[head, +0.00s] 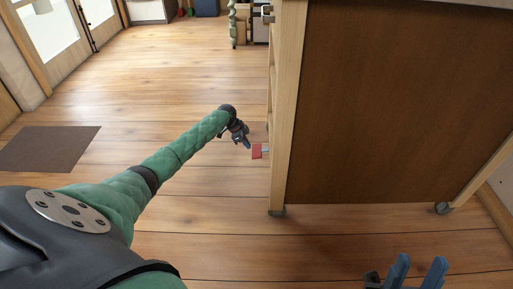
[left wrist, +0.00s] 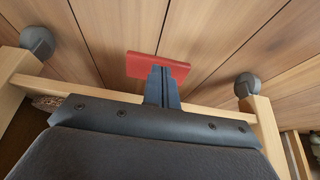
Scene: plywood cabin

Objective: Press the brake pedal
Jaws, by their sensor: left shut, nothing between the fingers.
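The brake pedal, a small red plate (head: 257,151), sticks out low at the left side of a wooden cart, near the floor. In the left wrist view the red pedal (left wrist: 140,65) lies just beyond my fingertips, which cover part of its lower edge. My left gripper (head: 247,146) is shut and empty, reaching down just left of the pedal; it also shows in the left wrist view (left wrist: 162,72). I cannot tell whether the fingertips touch the pedal. My right gripper (head: 419,262) is at the bottom right with its blue fingers apart, holding nothing visible.
The cart's brown panel (head: 390,100) and light wood frame fill the right side. It stands on casters (head: 277,212), which also show in the left wrist view (left wrist: 247,84). A brown mat (head: 48,148) lies at the left. The plank floor left of the cart is mostly clear.

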